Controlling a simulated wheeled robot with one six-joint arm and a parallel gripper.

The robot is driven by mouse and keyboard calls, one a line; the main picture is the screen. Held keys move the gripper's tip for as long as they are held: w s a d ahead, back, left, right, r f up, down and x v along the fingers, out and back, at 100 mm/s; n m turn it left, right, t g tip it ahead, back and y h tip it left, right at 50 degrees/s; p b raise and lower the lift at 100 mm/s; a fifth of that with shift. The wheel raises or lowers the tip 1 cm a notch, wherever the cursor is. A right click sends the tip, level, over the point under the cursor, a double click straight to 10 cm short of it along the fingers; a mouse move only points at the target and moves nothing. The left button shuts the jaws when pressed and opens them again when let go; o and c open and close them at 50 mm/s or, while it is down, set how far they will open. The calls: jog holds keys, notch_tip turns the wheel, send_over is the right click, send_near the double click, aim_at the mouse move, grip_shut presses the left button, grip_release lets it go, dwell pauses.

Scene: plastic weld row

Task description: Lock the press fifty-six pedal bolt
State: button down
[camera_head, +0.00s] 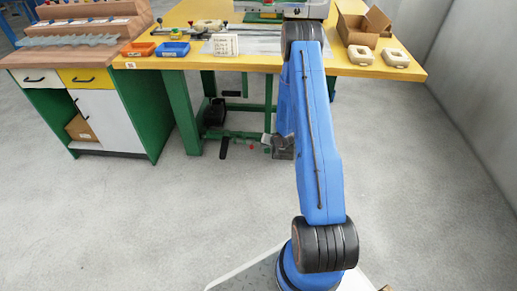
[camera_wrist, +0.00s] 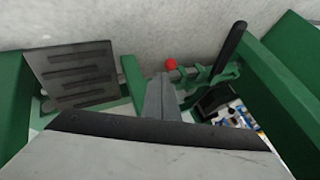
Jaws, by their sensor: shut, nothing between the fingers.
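The press stands on a yellow bench, and its foot frame is the green bar work (camera_head: 240,134) below. In the wrist view a dark ribbed plate, which looks like the pedal (camera_wrist: 75,75), is at the left between green bars. A small red knob (camera_wrist: 171,64) sits on a thin rod that looks like the bolt; the knob also shows in the head view (camera_head: 252,147). My gripper (camera_wrist: 160,90) is shut and empty, its tips just below the knob in the picture. Contact cannot be told. In the head view my gripper (camera_head: 268,143) is partly hidden by my arm.
A black lever (camera_wrist: 231,50) rises right of the knob, close to green bars (camera_wrist: 285,85). A black bin (camera_head: 214,112) stands under the yellow bench (camera_head: 410,70). A green cabinet (camera_head: 140,110) is at the left. The grey floor (camera_head: 120,220) in front is clear.

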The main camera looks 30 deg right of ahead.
dwell(0.3)
jog(key=x, duration=1)
jog(key=shift+a, duration=0.1)
jog(key=w+a, duration=0.4)
jog(key=a, duration=0.2)
jog(key=shift+w+a, duration=0.1)
jog(key=shift+w, duration=0.05)
dwell(0.3)
jog(key=shift+r, duration=0.1)
